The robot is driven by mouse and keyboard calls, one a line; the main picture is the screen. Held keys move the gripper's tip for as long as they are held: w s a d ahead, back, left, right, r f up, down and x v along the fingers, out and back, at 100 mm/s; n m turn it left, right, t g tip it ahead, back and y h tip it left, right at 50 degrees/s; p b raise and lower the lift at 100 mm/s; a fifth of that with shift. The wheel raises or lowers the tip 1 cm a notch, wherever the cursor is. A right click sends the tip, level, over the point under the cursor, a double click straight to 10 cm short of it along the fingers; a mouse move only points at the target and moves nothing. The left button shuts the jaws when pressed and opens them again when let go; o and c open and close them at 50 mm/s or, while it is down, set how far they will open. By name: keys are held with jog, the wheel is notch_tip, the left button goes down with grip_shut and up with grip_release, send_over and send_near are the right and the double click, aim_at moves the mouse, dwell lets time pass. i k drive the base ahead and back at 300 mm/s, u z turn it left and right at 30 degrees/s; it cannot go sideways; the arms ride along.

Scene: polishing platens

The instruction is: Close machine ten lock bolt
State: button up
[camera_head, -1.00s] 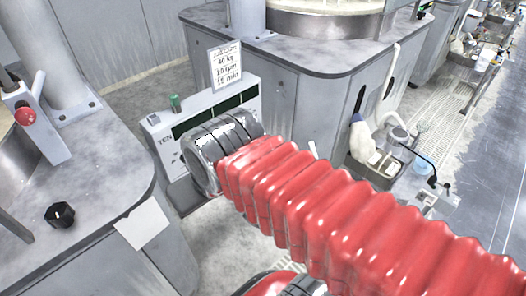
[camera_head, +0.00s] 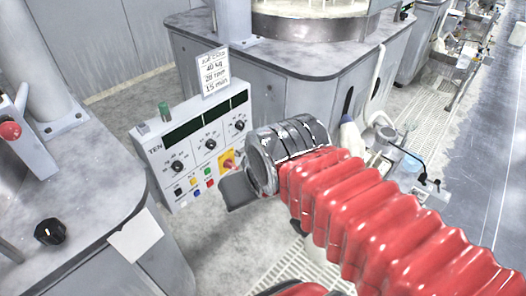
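The control panel marked TEN (camera_head: 150,152) stands left of centre, with dark displays, black knobs, coloured buttons and a red-and-yellow switch (camera_head: 228,162). I cannot make out a lock bolt for certain. A grey post with a red ball (camera_head: 10,130) is at the left edge, cut off by the frame. My arm comes in from the lower right in a red bellows sleeve and ends in a grey wrist. A flat grey part of my gripper (camera_head: 238,190) shows in front of the panel's lower right. The rest is hidden behind the wrist, so its opening cannot be seen.
A grey machine top (camera_head: 95,190) with a black knob (camera_head: 50,232) and a blank white sheet (camera_head: 135,235) is at left. A larger machine cabinet (camera_head: 300,95) stands behind the panel. A sign card (camera_head: 215,72) stands above it.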

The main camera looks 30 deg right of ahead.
aim_at(242, 150)
jog(key=z, duration=1.65)
jog(key=k, duration=0.7)
jog(key=u, duration=0.95)
jog(key=i, duration=0.95)
